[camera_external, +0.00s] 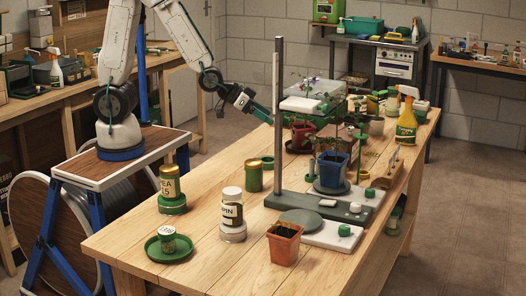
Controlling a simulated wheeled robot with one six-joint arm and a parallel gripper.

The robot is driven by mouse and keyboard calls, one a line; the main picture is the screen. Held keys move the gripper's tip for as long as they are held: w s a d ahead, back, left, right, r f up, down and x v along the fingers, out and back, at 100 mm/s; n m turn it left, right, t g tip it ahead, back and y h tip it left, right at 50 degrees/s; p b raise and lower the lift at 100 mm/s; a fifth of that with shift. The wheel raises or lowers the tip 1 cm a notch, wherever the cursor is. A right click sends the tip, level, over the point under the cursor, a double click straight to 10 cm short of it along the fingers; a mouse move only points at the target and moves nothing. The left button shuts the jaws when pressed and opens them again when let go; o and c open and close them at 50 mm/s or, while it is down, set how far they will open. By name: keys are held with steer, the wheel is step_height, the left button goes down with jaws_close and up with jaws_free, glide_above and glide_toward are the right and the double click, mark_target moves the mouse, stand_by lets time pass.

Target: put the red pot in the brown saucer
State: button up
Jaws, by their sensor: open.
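A dark red pot (302,136) with a seedling stands behind the rack post, toward the far half of the bench. A dark reddish-brown saucer rim (289,149) shows low beside it; I cannot tell whether the pot stands in it or behind it. An orange-red terracotta pot (285,246) with dark soil stands at the bench's near right edge. My gripper (266,117) is open and empty, in the air left of the post and the dark red pot, pointing down to the right.
A tall grey post (278,110) stands close to my gripper. A blue pot (334,172) is right of it. Tins, a white-lidded jar (232,208) and a green saucer (155,246) stand in front. Bare wood (215,265) is free at the near edge.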

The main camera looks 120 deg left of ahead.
steer(key=s+d+r+m+g+h, duration=0.2)
steer(key=s+d+r, duration=0.25)
steer(key=d, duration=0.35)
steer(key=s+d+r+m+g+h, duration=0.25)
steer(key=s+d, duration=0.25)
steer(key=d, duration=0.3)
steer(key=s+d+r+m+g, duration=0.1)
steer(key=s+d+r+g, duration=0.1)
steer(key=s, duration=0.6)
steer(key=s+d+r+m+g, duration=0.1)
steer(key=s+d+r+g, duration=0.1)
steer(key=s, duration=0.7)
steer(key=shift+d+r+h, duration=0.45)
steer(key=shift+d+r, duration=0.05)
steer(key=shift+r, duration=0.3)
